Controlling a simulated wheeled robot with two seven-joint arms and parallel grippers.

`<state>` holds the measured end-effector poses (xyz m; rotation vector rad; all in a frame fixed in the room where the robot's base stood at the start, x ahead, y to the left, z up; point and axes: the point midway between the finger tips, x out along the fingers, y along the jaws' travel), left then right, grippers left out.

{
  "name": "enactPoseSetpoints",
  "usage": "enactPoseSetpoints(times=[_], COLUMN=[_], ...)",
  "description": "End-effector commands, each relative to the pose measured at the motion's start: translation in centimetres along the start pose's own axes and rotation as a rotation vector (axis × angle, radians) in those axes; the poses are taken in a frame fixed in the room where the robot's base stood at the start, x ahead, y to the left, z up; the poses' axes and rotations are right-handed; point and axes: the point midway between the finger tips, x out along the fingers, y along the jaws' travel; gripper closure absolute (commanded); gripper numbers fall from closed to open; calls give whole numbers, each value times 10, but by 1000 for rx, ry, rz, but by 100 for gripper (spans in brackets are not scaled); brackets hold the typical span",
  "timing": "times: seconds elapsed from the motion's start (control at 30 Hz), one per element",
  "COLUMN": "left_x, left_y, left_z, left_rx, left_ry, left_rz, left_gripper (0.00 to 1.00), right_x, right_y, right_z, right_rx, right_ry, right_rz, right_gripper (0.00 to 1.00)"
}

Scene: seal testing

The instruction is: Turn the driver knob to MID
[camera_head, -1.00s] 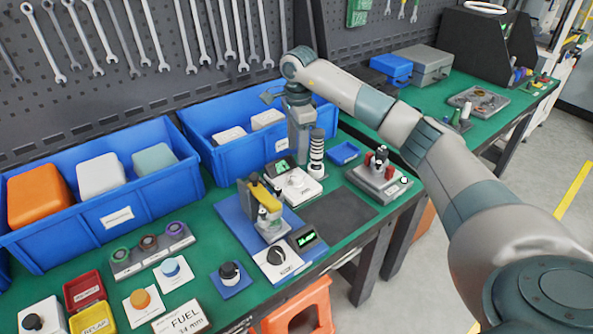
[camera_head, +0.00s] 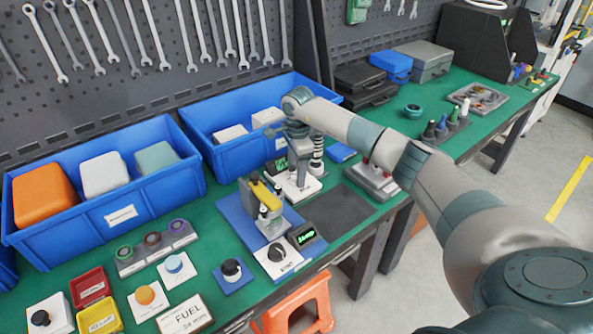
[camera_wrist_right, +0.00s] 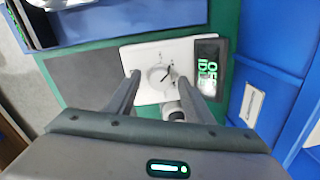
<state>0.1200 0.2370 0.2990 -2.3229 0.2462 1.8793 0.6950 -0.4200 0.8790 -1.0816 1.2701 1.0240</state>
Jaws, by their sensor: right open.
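A white plate (camera_wrist_right: 180,48) with a round pale knob (camera_wrist_right: 160,76) lies on the bench. A dark pointer line crosses the knob. A small display (camera_wrist_right: 208,66) beside it shows green text, seemingly OFF and IDLE. In the head view the plate (camera_head: 313,186) is under my right gripper (camera_head: 300,180), which points down and hides the knob. In the wrist view the open fingers of my right gripper (camera_wrist_right: 167,72) reach to either side of the knob; contact cannot be told. My left gripper is not in view.
A yellow-topped device (camera_head: 262,205) stands on a blue mat. A ringed post (camera_head: 317,150) is close to the gripper. A blue bin (camera_head: 215,160) is behind; a dark mat (camera_head: 343,210) is bare.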

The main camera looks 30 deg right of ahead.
Motion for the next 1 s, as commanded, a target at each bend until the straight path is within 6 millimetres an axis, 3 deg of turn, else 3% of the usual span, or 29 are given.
enactPoseSetpoints(times=[0.03,0.2,0.67,1.0], left_x=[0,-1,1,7], left_y=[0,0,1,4], left_z=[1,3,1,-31], left_rx=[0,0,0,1], left_ry=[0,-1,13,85], left_rz=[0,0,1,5], left_gripper=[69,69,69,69], right_x=[0,0,0,1], right_y=[0,0,0,-1], right_z=[0,0,0,1], right_rx=[0,0,53,258], right_ry=[0,0,2,11], right_rz=[0,0,-1,-2], right_gripper=[53,93,94,94])
